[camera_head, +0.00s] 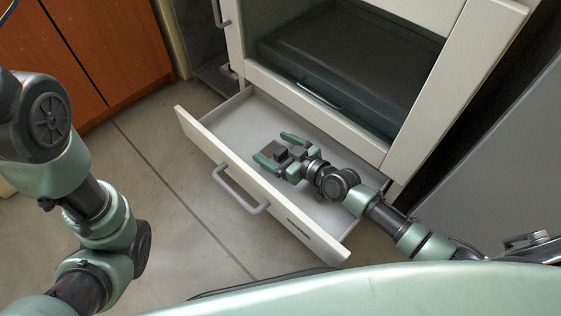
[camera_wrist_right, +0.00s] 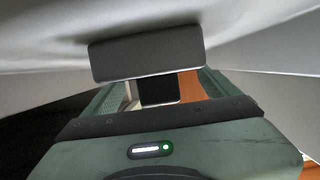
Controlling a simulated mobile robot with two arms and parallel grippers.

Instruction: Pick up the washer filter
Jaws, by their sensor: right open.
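A small dark grey block (camera_head: 281,155), which looks to be the washer filter, is in the open drawer (camera_head: 222,172) in the head view. My right gripper (camera_head: 271,147) is open inside the drawer, its green fingers on either side of the block, pointing toward the drawer's far left. In the right wrist view the grey block (camera_wrist_right: 147,54) spans the space in front of the gripper body, near the fingers (camera_wrist_right: 160,84). I cannot tell whether the fingers touch it. My left arm shows at the left, but its gripper is out of view.
The white cabinet (camera_head: 408,160) with a dark open compartment (camera_head: 340,65) stands above the drawer. The drawer front has a grey handle (camera_head: 238,192). Orange cabinet doors (camera_head: 110,45) are at the upper left. The floor (camera_head: 165,215) left of the drawer is clear.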

